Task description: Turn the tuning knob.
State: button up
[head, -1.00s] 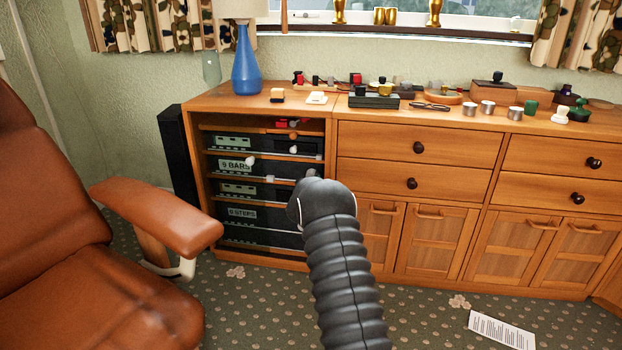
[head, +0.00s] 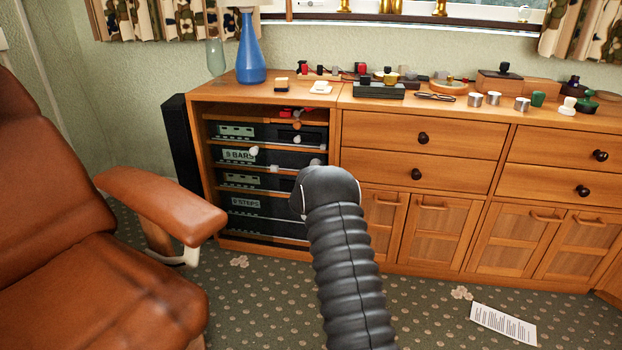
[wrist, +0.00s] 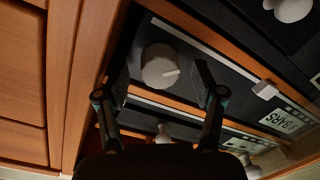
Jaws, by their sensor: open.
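A round pale grey knob (wrist: 160,67) with a raised pointer sits on a dark front panel in the wrist view. I cannot read a label naming it as the tuning knob. My gripper (wrist: 163,78) is open, with one finger on each side of this knob and a visible gap to it in the picture. I cannot tell how far the fingertips are from the panel. In the head view my arm covers the gripper, in front of the right side of the stereo stack (head: 262,207).
The stack stands on shelves in a wooden cabinet (head: 333,135). Other pale knobs (head: 253,151) and a small slider (wrist: 265,90) stick out nearby. A "9 BARS" label (wrist: 278,121) appears upside down in the wrist view. A brown armchair (head: 160,205) stands at the left.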

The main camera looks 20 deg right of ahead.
jog(key=v, duration=1)
jog(key=shift+s+a, duration=0.15)
jog(key=shift+s, duration=0.25)
